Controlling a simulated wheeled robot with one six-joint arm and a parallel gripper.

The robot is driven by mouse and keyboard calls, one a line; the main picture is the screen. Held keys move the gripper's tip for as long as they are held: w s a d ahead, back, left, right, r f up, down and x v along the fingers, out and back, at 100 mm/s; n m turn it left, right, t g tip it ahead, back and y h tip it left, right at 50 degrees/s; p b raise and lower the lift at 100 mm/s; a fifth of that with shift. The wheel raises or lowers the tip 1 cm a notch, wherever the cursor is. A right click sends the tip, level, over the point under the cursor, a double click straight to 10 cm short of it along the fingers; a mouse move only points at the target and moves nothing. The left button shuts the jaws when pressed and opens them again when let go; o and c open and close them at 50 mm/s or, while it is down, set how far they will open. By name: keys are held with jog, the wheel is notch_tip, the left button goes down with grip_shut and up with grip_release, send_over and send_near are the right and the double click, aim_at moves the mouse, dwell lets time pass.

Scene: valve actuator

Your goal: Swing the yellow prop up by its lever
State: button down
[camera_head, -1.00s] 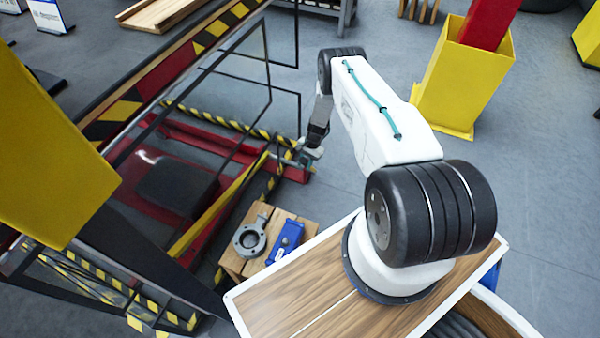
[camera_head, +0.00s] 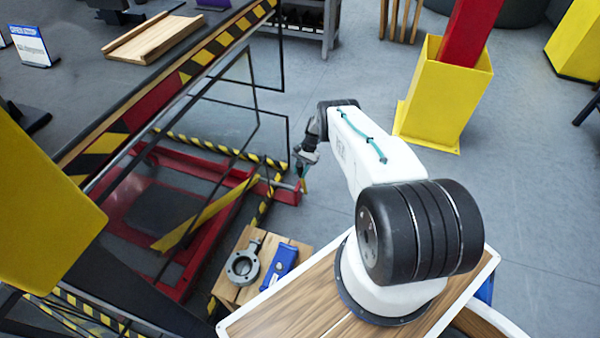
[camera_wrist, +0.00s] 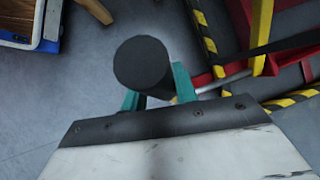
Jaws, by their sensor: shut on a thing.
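The yellow prop (camera_head: 205,215) is a long bar lying at a slant across the red frame (camera_head: 205,255) under the table. Part of it shows at the upper right of the wrist view (camera_wrist: 262,35). My gripper (camera_head: 302,168) is at the right corner of the red frame. In the wrist view its teal fingers (camera_wrist: 156,88) are shut on a dark round grip, the lever (camera_wrist: 143,62), seen end-on. A metal rod runs right from the fingers towards the prop's yellow end. The lever's joint is mostly hidden.
A wooden stand (camera_head: 227,292) carries a grey ring-shaped part (camera_head: 243,263) and a blue part (camera_head: 279,264). The table (camera_head: 150,100) with a striped edge is at left. A yellow bin (camera_head: 440,100) stands behind my arm. Open floor lies between.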

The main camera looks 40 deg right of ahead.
jog(key=shift+d, duration=0.2)
jog(key=c, duration=1.1)
grip_release()
jog(key=shift+a, duration=0.1)
jog(key=v, duration=0.7)
jog(key=shift+d+r, duration=0.2)
jog(key=shift+r, duration=0.05)
